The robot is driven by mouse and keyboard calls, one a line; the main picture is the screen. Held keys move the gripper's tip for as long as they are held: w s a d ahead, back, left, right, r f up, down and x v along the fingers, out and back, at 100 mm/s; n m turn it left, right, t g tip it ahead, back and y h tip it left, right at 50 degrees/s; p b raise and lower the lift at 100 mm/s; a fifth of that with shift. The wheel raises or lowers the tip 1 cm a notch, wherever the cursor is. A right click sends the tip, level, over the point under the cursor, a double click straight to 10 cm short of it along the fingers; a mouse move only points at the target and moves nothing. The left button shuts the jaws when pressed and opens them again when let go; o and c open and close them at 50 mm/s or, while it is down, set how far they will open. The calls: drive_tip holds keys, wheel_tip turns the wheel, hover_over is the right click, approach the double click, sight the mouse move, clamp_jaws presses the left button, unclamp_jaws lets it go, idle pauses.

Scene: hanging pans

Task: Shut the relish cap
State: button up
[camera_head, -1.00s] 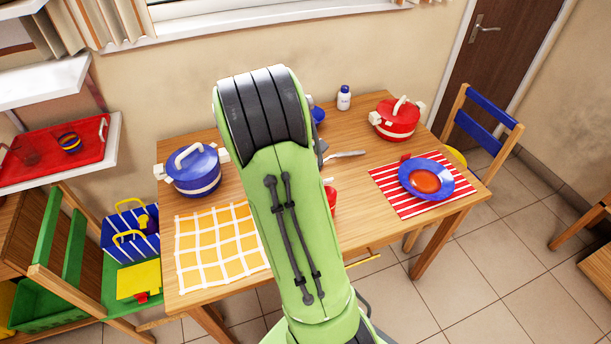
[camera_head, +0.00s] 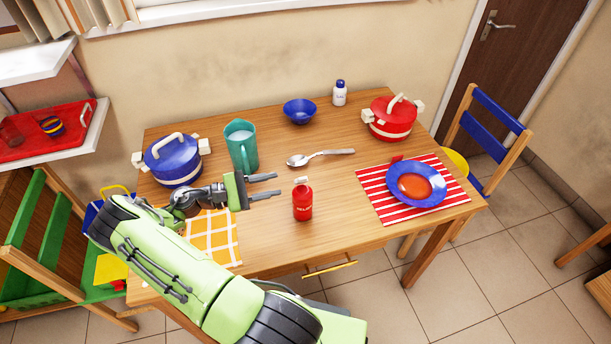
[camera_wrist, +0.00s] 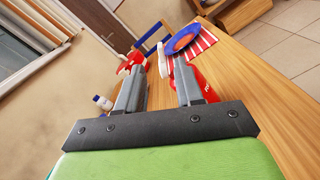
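A red relish bottle (camera_head: 303,203) stands upright near the middle of the table. Its white cap (camera_head: 301,181) is raised at the top and looks flipped open. My gripper (camera_head: 278,184) is just left of the bottle at about cap height, apart from it, with its two fingers spread and nothing between them. In the wrist view my open gripper (camera_wrist: 155,78) points across the table. There the red bottle (camera_wrist: 207,90) shows beyond the right finger, partly hidden by it.
A teal pitcher (camera_head: 241,147) and a blue pot (camera_head: 173,160) stand behind my arm. A spoon (camera_head: 320,157), blue bowl (camera_head: 300,111), white bottle (camera_head: 339,94) and red pot (camera_head: 391,118) lie farther back. A blue plate (camera_head: 436,190) sits on a striped mat (camera_head: 375,196) at right.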

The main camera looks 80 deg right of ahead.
sight(302, 180)
drive_tip(key=x, duration=1.1)
drive_tip(key=shift+a, duration=0.1)
clamp_jaws()
